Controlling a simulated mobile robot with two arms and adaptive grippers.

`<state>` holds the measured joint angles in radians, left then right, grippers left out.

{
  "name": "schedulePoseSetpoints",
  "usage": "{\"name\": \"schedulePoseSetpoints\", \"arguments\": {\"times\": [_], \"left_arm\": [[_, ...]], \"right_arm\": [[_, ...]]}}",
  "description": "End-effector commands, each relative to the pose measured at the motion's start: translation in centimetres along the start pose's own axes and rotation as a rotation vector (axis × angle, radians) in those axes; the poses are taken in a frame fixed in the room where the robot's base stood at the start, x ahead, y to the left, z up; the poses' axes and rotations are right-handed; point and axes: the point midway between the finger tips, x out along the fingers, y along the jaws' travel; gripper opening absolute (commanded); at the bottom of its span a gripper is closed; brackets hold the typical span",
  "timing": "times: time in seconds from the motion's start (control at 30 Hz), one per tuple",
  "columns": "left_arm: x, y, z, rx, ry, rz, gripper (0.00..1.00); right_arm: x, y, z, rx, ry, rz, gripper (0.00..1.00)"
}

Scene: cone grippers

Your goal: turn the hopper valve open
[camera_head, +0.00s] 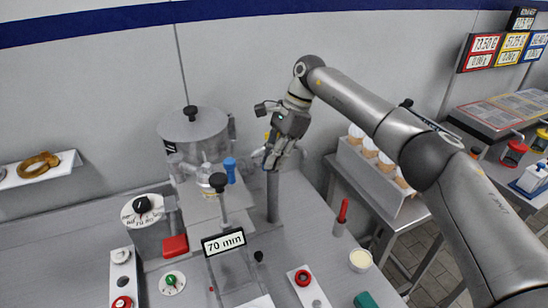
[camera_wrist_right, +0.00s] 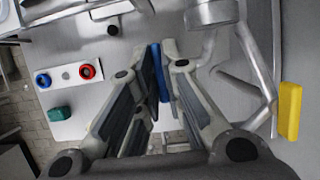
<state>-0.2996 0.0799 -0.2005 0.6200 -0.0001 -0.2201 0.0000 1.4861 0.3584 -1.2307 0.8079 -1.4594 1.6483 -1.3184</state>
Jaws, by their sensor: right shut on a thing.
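The hopper (camera_head: 193,130) is a grey metal drum with a lid and dark knob, standing at the back left of the counter. My right gripper (camera_head: 270,158) is at its right side, beside the upright grey post. In the right wrist view, my right gripper (camera_wrist_right: 163,85) is shut on a blue bar-like handle (camera_wrist_right: 158,70), which stands between its fingers. A yellow handle (camera_wrist_right: 290,110) is to the right there, apart from the fingers; a yellow piece (camera_head: 268,135) also shows by the gripper in the head view. I cannot tell which handle is the valve. My left gripper is out of view.
A grey post (camera_head: 273,195) stands below the gripper.

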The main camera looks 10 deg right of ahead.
Motion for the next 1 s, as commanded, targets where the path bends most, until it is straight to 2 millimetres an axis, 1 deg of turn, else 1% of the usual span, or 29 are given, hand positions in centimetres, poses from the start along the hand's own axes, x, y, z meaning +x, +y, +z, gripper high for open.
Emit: {"name": "schedulePoseSetpoints", "arguments": {"times": [0.03, 0.2, 0.47, 0.57, 0.67, 0.77, 0.9, 1.0], "left_arm": [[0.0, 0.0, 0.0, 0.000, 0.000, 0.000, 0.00], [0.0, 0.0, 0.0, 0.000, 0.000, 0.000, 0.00], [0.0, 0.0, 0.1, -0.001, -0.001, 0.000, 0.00], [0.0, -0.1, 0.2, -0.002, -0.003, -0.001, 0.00], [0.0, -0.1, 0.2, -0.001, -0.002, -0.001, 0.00], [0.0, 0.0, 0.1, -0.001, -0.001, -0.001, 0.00], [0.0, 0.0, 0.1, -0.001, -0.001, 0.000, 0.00], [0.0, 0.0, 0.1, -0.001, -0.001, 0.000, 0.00]], "right_arm": [[-0.3, -0.1, 0.0, -0.003, 0.001, -0.007, 0.10], [-0.2, -0.1, 0.0, -0.002, 0.001, -0.005, 0.30], [-0.1, -0.1, 0.0, -0.001, 0.001, -0.003, 0.30], [-0.5, -0.1, 0.0, 0.000, 0.001, -0.004, 0.30], [-1.6, -0.1, 0.0, 0.000, 0.001, -0.006, 0.30], [-3.5, -0.1, 0.0, 0.000, 0.001, -0.007, 0.30], [-6.7, -0.1, 0.0, 0.001, 0.001, -0.008, 0.30], [-8.8, -0.1, 0.0, 0.001, 0.001, -0.007, 0.30]]}}
